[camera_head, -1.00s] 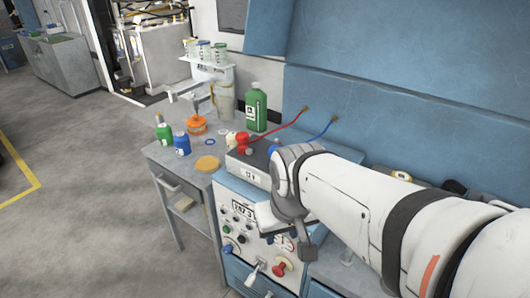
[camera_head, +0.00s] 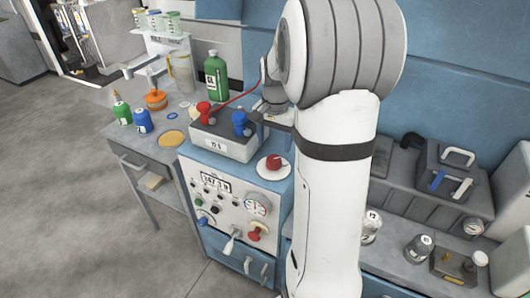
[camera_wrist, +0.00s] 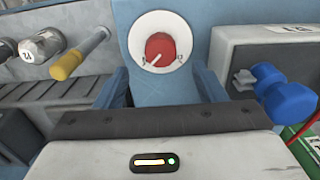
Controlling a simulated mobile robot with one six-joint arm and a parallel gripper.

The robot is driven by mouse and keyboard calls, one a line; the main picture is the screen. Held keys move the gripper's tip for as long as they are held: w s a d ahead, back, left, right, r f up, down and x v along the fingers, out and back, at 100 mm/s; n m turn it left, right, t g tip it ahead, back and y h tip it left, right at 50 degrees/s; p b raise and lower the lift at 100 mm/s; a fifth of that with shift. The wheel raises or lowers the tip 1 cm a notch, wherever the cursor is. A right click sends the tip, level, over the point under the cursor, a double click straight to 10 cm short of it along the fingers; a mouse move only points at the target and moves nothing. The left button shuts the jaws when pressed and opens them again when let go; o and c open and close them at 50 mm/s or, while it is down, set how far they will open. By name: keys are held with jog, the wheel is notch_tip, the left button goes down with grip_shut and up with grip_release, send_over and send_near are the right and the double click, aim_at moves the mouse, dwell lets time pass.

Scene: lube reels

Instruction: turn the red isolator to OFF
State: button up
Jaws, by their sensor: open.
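The red isolator (camera_head: 273,163) is a red knob on a round white plate on top of the blue cabinet, near its right side. In the wrist view the isolator (camera_wrist: 160,47) is at top centre. Its white mark points down and left, toward a small label; another label is at the lower right, both too small to read surely. My gripper (camera_wrist: 160,80) is open, its two blue-grey fingers apart below the plate in the picture, with nothing between them. It does not appear to touch the knob. In the head view my arm hides much of my gripper (camera_head: 276,108).
A grey box (camera_head: 225,141) with red and blue clamps (camera_head: 240,124) stands beside the isolator. The cabinet's front panel (camera_head: 222,205) carries buttons, a gauge and another red knob (camera_head: 257,232). A bench with jars and a dark case (camera_head: 445,180) is at right.

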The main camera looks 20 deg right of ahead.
aim_at(274, 159)
notch_tip(274, 159, down, 8)
jog(key=shift+r, duration=0.1)
dwell(0.4)
jog(key=shift+c, duration=0.2)
jog(key=c, duration=0.9)
jog(key=shift+c, duration=0.2)
